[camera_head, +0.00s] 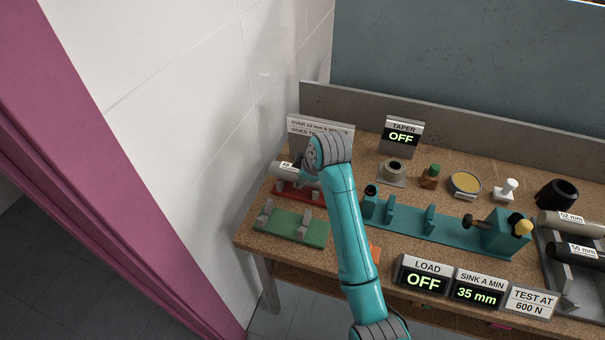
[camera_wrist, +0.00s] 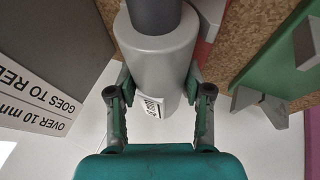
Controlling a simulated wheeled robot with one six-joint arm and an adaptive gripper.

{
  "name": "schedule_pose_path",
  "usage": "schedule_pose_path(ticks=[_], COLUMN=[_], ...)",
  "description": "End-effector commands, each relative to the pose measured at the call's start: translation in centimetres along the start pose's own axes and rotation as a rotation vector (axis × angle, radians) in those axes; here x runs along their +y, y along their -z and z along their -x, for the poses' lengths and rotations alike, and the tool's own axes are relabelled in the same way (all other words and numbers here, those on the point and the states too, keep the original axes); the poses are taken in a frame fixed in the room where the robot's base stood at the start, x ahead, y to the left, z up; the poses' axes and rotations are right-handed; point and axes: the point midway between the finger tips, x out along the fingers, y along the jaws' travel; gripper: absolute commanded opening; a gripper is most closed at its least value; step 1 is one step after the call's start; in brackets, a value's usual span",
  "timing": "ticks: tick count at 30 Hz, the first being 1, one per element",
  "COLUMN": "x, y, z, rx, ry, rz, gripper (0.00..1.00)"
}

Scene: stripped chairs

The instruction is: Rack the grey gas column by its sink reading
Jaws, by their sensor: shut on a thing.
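The grey gas column (camera_head: 285,171) lies roughly level at the red rack (camera_head: 289,188) on the bench's left end. My gripper (camera_wrist: 159,88) is shut on the column's thick grey body (camera_wrist: 160,50), one finger on each side, in the wrist view. A thinner dark grey rod runs on from that body. I cannot tell whether the column touches the rack's supports. The green rack (camera_head: 284,229) stands empty in front of the red one. The sink display (camera_head: 477,293) reads 35 mm a minute. A sign (camera_head: 322,128) behind says over 10 mm a minute goes to red.
The teal test bed (camera_head: 410,225) is empty. The load display (camera_head: 424,276) and taper display (camera_head: 402,137) read OFF. A sign (camera_head: 530,300) says test at 600 N. Dark and beige columns (camera_head: 572,249) lie at right. A white wall (camera_head: 215,150) stands close at left.

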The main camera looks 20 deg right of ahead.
Motion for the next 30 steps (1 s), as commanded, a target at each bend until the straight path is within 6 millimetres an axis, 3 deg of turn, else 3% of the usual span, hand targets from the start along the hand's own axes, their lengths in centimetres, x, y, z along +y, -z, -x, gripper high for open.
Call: schedule_pose_path(ticks=[26, 27, 30], x=[-0.3, -0.28, -0.3], y=[-0.29, -0.28, -0.3], z=[-0.83, -0.82, -0.83], rx=[0.002, 0.002, 0.002], ry=[-0.003, -0.003, -0.003], rz=[0.0, 0.0, 0.0], gripper=[0.0, 0.57, 0.79])
